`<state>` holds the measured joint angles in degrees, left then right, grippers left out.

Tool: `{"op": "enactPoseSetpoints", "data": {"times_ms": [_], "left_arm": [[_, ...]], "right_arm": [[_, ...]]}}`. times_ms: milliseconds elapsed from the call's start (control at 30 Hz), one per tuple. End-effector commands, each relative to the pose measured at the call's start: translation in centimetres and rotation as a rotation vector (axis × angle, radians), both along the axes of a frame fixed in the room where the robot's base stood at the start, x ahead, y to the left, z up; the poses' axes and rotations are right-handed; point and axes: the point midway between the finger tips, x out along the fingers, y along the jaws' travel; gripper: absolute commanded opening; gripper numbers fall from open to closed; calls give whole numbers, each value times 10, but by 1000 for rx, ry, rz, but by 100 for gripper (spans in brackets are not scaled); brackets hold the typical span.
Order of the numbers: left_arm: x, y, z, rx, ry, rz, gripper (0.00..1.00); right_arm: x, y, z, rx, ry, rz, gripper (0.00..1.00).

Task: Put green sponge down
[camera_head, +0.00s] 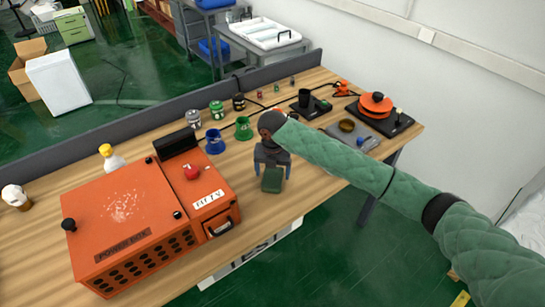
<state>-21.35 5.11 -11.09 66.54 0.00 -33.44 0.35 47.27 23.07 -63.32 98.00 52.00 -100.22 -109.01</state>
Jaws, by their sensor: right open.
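A dark green sponge (272,179) lies near the front edge of the wooden table, just below my right gripper (271,168). My right gripper points down at the sponge with its jaws open; the fingertips are at the sponge's upper part, and I cannot tell whether they touch it. My right arm comes in from the right in a green quilted sleeve. My left gripper is not in view.
A large orange power box (128,210) fills the table's left side. Blue (215,141) and green (244,128) cups and several small cans stand behind the gripper. Bare wood lies around the sponge.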

Motion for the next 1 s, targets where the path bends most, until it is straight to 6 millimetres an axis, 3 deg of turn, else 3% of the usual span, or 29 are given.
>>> {"op": "enactPoseSetpoints", "data": {"times_ms": [600, 1000], "left_arm": [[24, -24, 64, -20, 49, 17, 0], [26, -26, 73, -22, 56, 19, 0]], "right_arm": [[0, 0, 85, 0, -1, 1, 80], [0, 1, 96, 0, 1, 1, 80]]}}
